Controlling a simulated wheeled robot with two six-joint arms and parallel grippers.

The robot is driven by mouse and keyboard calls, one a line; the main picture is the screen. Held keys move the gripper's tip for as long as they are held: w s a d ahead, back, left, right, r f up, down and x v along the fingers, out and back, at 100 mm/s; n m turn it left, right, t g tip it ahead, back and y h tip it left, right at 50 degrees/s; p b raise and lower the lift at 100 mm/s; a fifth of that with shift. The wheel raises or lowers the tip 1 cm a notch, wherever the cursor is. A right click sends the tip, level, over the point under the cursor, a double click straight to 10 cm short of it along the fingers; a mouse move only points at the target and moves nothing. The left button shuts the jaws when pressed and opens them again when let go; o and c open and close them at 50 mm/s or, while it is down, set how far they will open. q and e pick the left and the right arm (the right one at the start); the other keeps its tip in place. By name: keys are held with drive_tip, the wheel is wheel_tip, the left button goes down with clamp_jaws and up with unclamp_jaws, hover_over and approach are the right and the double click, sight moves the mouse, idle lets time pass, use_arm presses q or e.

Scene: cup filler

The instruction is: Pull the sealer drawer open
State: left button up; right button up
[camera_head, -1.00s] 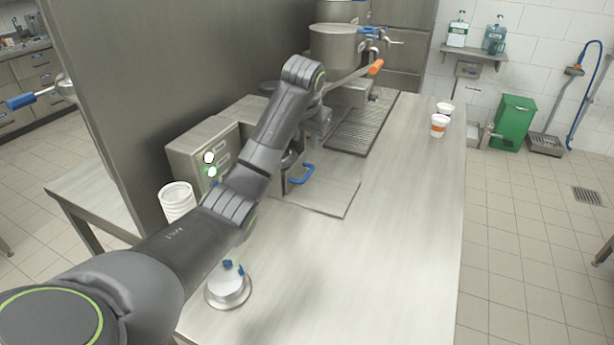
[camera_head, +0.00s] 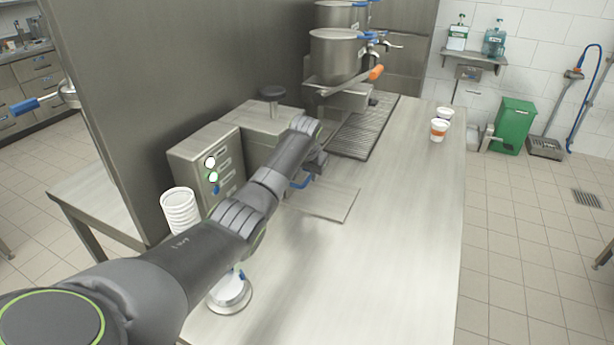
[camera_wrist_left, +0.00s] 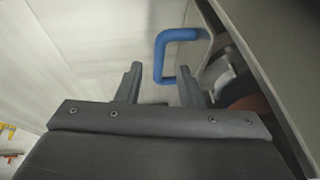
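The sealer (camera_head: 250,130) is a steel box unit on the counter, with a round black knob on top. Its drawer has a blue handle (camera_head: 302,182), partly hidden behind my left wrist in the head view. In the left wrist view the blue handle (camera_wrist_left: 161,58) is a U-shaped loop just beyond the fingertips. My left gripper (camera_wrist_left: 158,72) is open and empty, its two fingers apart, with the handle ahead of them. In the head view the left gripper (camera_head: 316,165) is low in front of the sealer. My right gripper is not in view.
A control box (camera_head: 207,165) with lit buttons and a stack of white cups (camera_head: 180,211) stand left of the sealer. A round dispenser (camera_head: 231,293) sits near the front. Filler pots (camera_head: 338,55) stand behind, and two cups (camera_head: 439,130) at the back right. The counter's right side is clear.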

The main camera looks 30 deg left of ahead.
use_arm(q)
drive_tip(key=shift+x, duration=1.5)
clamp_jaws()
